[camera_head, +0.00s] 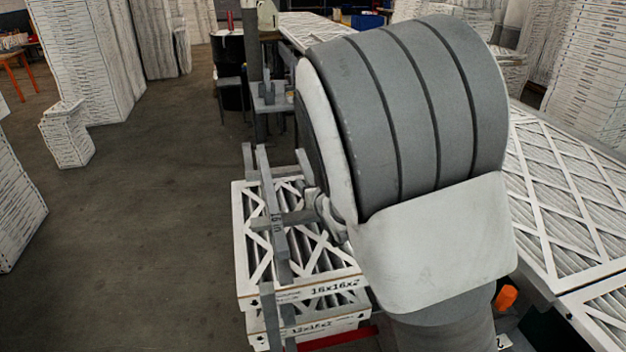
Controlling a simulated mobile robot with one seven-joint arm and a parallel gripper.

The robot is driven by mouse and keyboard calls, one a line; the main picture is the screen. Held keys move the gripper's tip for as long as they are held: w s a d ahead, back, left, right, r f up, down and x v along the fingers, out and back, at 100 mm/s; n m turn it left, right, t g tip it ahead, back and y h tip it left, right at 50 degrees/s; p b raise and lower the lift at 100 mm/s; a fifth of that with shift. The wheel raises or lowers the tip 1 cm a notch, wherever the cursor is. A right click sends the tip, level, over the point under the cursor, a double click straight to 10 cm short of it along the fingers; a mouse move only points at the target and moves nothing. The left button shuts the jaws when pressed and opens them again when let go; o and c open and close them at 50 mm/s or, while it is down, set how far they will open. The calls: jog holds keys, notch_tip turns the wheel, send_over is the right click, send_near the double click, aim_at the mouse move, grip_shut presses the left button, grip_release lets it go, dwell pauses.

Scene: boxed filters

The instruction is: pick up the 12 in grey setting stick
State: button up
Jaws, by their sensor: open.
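A long narrow grey stick (272,212) with dark lettering on its side runs over the top boxed filter on the stack. The lettering is too small to read surely. Other grey bars stand close by, one at its upper left (248,162) and one at its lower end (269,312). I cannot tell which is the 12 in stick. My gripper (283,192) appears at the left edge of my large grey and white arm, open, its grey fingers close to the lettered stick. My arm hides part of it, and contact cannot be told.
The stacked boxed filters (300,292) read 16x16x2 on the upper box. More filters (560,190) lie on the right. A small filter stack (67,135) and tall stacks (85,60) stand at the left. The floor (150,220) between is clear.

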grip_shut()
jog(key=shift+r, duration=0.15)
dwell(0.4)
